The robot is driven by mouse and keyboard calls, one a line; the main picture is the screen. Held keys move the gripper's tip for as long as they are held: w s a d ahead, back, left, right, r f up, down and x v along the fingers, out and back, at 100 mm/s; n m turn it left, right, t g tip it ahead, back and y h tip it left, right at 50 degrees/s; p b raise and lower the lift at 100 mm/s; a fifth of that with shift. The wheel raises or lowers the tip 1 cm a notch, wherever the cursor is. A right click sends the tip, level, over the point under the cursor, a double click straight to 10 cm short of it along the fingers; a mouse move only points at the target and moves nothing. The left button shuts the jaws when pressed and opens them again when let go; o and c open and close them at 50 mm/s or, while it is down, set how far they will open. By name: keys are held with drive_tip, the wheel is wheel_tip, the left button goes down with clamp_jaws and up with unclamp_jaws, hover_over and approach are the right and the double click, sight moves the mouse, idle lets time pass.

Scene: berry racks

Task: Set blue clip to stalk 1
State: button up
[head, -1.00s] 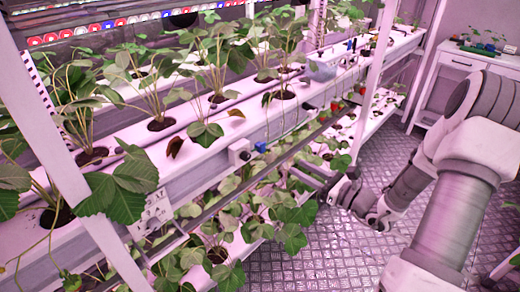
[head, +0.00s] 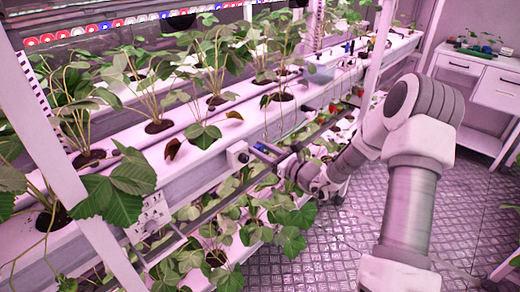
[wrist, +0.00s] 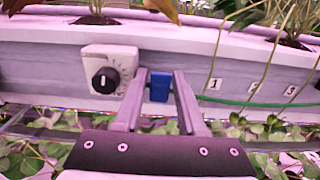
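The blue clip (wrist: 159,86) sits at the front face of the white planting trough, just right of the dial; it also shows small in the head view (head: 261,147). My gripper (wrist: 160,80) is open, with one finger on each side of the clip and a narrow gap left on both sides. In the head view my gripper (head: 266,152) reaches to the trough's front. Label 1 (wrist: 214,84) is right of the clip on the trough face, with labels 2 (wrist: 253,88) and 3 (wrist: 290,90) farther right. Thin stalks hang over the edge near these labels.
A dial with a black knob (wrist: 106,79) is close left of my gripper. A green line (wrist: 250,103) runs along the trough below the labels. Leafy plants crowd the lower tier (head: 225,225). The patterned floor (head: 320,250) is clear. A white cabinet (head: 470,85) stands back right.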

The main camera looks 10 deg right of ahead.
drive_tip(key=shift+c, duration=0.2)
clamp_jaws()
drive_tip(key=shift+d, duration=0.1)
idle(1.1)
